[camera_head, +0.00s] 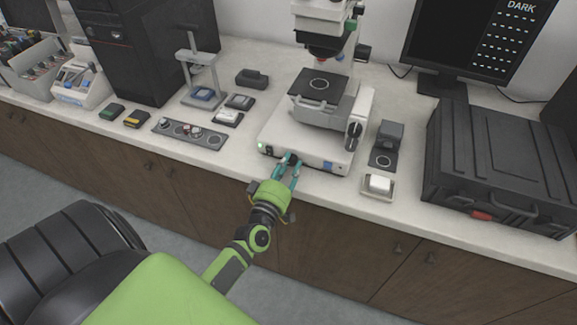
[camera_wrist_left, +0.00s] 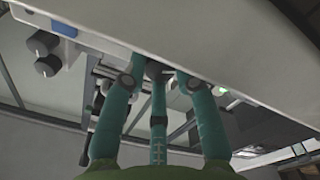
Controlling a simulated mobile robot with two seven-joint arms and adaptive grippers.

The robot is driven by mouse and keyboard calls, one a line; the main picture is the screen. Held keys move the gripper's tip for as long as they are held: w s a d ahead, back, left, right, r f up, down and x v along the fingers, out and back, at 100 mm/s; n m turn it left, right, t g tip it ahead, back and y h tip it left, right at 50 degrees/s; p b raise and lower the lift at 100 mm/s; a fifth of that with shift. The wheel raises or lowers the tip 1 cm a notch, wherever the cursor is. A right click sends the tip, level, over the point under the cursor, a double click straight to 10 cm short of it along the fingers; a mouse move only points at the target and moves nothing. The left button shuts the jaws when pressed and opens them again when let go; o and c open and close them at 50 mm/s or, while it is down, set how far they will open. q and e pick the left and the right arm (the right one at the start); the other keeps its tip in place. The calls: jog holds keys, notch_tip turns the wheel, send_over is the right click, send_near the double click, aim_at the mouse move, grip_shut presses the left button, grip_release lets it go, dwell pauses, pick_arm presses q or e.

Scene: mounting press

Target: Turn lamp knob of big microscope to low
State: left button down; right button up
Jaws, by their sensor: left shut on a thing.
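The big microscope (camera_head: 318,110) stands on the bench with a white base, a black stage and a small green light at the left of its front face. My left gripper (camera_head: 290,160) reaches up to the middle of that front face. Its teal fingers are shut around the dark lamp knob, which they mostly hide. In the left wrist view the fingers (camera_wrist_left: 158,78) close on the dark knob (camera_wrist_left: 153,70) at the edge of the white base (camera_wrist_left: 190,45). The knob's setting cannot be read. My right gripper is not in view.
A white dish (camera_head: 378,186) and a dark block (camera_head: 388,135) sit right of the microscope, beside a large black case (camera_head: 500,165). A grey strip with round wells (camera_head: 188,133) lies to the left.

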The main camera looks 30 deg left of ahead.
pick_arm(q)
jog(key=shift+w+a+r+n, duration=0.1)
jog(key=shift+a+r+n, duration=0.15)
jog(key=shift+r+n, duration=0.15)
jog(key=c, duration=1.2)
grip_release()
jog(key=shift+c, duration=0.2)
jog(key=shift+f, duration=0.2)
jog(key=v, duration=1.2)
